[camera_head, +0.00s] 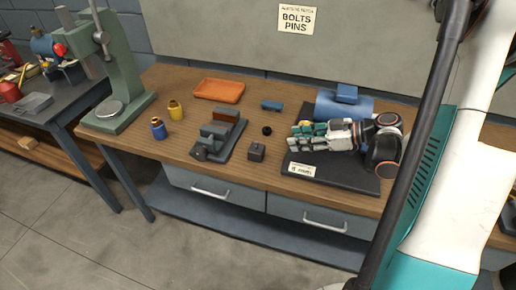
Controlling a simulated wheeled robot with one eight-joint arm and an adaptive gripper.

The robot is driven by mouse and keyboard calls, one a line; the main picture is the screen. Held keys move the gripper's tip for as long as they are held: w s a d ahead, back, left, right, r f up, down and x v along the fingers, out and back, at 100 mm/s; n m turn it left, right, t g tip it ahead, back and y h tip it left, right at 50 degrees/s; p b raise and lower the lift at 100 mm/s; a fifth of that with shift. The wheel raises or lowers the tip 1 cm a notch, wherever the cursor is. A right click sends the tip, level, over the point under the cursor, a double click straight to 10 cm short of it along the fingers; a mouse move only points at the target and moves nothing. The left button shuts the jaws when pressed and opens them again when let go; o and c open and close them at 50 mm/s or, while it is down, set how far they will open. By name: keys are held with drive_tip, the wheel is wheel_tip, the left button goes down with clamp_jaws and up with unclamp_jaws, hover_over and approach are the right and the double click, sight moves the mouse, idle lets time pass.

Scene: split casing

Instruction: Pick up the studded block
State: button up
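A small dark grey block (256,152) with what looks like a stud on top sits on the wooden bench, near its front edge; it best fits the studded block. My gripper (294,135) is to the right of it and slightly farther back, over the black mat, with its teal and white fingers pointing left toward the bench middle. The two fingers look apart, with nothing visible between them. The gripper is clear of the block. The block's underside and far sides are hidden.
Left of the block is a grey fixture (211,149) with a reddish-brown block (226,115). A black ring (267,130) and a blue block (271,105) lie behind. A blue casing (327,104) stands at the mat's (347,180) back. An orange tray (219,90) is farther left.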

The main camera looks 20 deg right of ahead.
drive_tip(key=b, duration=0.2)
approach(262, 150)
drive_tip(key=w+a+r, duration=0.2)
drive_tip(key=a, duration=0.1)
drive_tip(key=b+x, duration=0.2)
drive_tip(key=x, duration=0.3)
drive_tip(key=shift+w+d+f, duration=0.1)
drive_tip(key=shift+w+f, duration=0.05)
drive_tip(key=shift+f, duration=0.05)
drive_tip(key=shift+w+a+f, duration=0.15)
drive_tip(key=shift+w+a, duration=0.15)
drive_tip(key=shift+a, duration=0.05)
drive_tip(key=shift+c, duration=0.2)
clamp_jaws()
